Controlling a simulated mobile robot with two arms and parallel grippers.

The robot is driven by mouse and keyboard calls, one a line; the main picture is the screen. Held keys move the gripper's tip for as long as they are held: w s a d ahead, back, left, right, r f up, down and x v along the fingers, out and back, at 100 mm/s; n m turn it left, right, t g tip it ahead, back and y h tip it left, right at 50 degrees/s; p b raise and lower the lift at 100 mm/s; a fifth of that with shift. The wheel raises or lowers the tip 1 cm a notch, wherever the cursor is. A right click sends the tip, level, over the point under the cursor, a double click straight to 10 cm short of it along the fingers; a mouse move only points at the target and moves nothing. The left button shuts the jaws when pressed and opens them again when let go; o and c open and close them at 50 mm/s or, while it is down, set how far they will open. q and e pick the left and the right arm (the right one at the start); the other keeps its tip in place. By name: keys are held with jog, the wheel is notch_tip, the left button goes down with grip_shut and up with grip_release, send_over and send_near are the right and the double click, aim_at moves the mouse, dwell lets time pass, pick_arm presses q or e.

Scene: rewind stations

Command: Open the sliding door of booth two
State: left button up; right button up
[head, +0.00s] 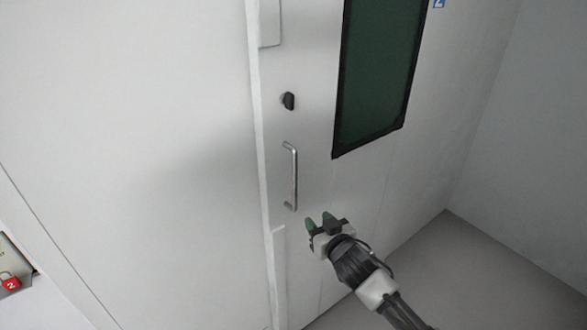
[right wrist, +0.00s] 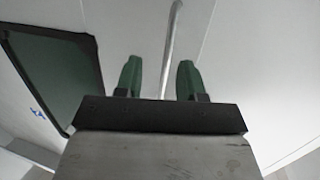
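The white sliding door (head: 310,130) stands at the centre of the head view, with a dark green window (head: 380,75) and a blue number sign, partly cut off, at the top. A vertical metal bar handle (head: 292,178) is near its left edge, below a small black knob (head: 288,101). My right gripper (head: 320,220) is open, just right of and below the handle's lower end. In the right wrist view the handle (right wrist: 172,45) shows between the two green fingertips, beyond them; I see no contact. My left gripper is not in view.
A wide white wall panel (head: 130,120) fills the left. Grey floor (head: 470,270) is open at the lower right, beside a plain wall (head: 520,150).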

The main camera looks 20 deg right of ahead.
jog(key=t+y, duration=0.1)
jog(key=t, duration=0.1)
send_near(296, 174)
jog(key=w, duration=0.3)
jog(key=w+p, duration=0.1)
jog(key=w, duration=0.2)
jog(key=w+a+p, duration=0.1)
jog(key=w, duration=0.2)
jog(key=shift+w+a+r, duration=0.1)
jog(key=shift+r, duration=0.2)
jog(key=shift+w+a+f+p, duration=0.15)
jog(key=shift+w+p, duration=0.15)
jog(key=shift+w, duration=0.45)
grip_shut()
